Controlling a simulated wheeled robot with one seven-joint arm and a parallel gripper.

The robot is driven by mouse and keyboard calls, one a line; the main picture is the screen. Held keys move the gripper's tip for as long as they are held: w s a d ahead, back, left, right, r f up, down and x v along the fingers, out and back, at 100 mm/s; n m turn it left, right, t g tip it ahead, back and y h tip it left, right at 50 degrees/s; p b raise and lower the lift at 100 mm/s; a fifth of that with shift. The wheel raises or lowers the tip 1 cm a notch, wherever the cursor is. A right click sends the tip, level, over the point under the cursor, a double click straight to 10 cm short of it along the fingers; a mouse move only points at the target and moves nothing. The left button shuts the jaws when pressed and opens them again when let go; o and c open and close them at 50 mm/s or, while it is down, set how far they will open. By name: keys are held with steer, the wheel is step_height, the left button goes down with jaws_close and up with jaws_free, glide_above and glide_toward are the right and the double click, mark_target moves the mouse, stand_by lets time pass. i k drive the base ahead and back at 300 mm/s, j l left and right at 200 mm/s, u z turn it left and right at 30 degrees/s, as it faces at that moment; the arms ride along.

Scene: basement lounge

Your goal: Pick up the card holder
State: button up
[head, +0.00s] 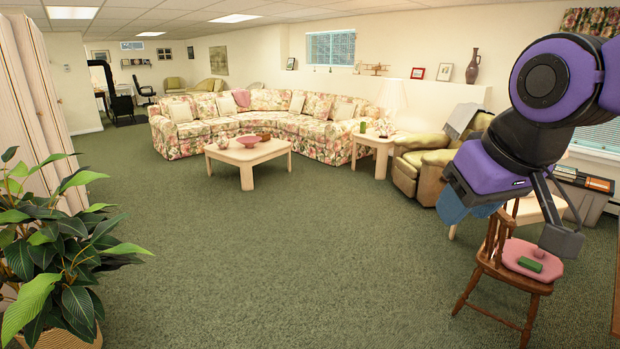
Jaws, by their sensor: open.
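A small green block-like object (530,264) lies on the pink seat cushion (519,255) of the wooden chair at the lower right. It may be the card holder, but it is too small to be sure. A small reddish item (538,253) sits just behind it on the cushion. My gripper (520,218) is at the right, open and apart from the green object, appearing above the chair in the picture. One dark finger shows clearly at the right; the other is hard to make out. My gripper and arm hide part of the chair's back and the area behind.
A blue cloth-like patch (466,205) shows beside my gripper. A green armchair (420,172) and side table (374,141) stand behind. A coffee table (247,155) fronts the floral sofa (190,130). A potted plant (60,245) stands at left. The central carpet is clear.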

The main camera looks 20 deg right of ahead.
mark_target(539, 253)
steer(key=i+l+z, duration=0.25)
steer(key=i+z, duration=0.55)
steer(key=i, duration=0.15)
steer(key=i+z, duration=0.4)
steer(key=i+j+z, duration=0.4)
steer(key=i, duration=0.2)
steer(key=i+l+z, duration=0.1)
steer(key=i+z, duration=0.2)
steer(key=i, duration=0.5)
steer(key=i+j+z, duration=0.1)
steer(key=i+z, duration=0.15)
steer(key=i, duration=0.6)
